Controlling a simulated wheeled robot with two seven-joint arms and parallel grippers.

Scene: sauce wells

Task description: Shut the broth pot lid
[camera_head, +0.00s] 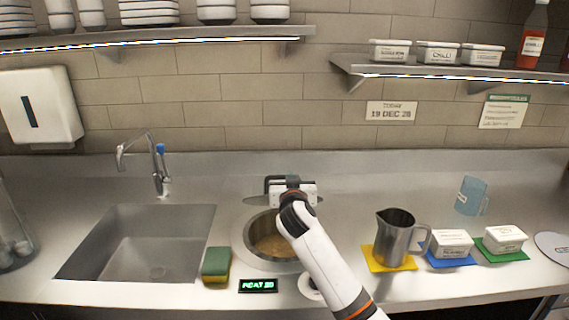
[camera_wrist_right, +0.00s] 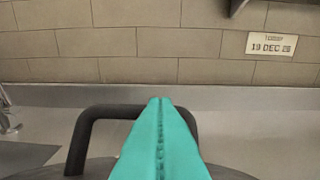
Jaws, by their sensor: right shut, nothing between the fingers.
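The broth pot (camera_head: 262,247) is a round well set in the counter, with brown broth showing inside, so it is open. Its grey lid (camera_head: 254,200) stands at the back of the well, mostly hidden behind my right gripper (camera_head: 291,188). In the right wrist view the lid's black arched handle (camera_wrist_right: 98,112) rises behind the teal fingers of my right gripper (camera_wrist_right: 160,102). These fingers are shut together with nothing between them, in front of the handle; I cannot tell whether they touch the lid. My left gripper is not in view.
A sink (camera_head: 150,240) and a green-yellow sponge (camera_head: 216,264) are left of the pot. A lit display (camera_head: 258,286) sits in front. A metal pitcher (camera_head: 393,240) on a yellow mat (camera_head: 378,263) and labelled white tubs (camera_head: 452,242) stand to the right.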

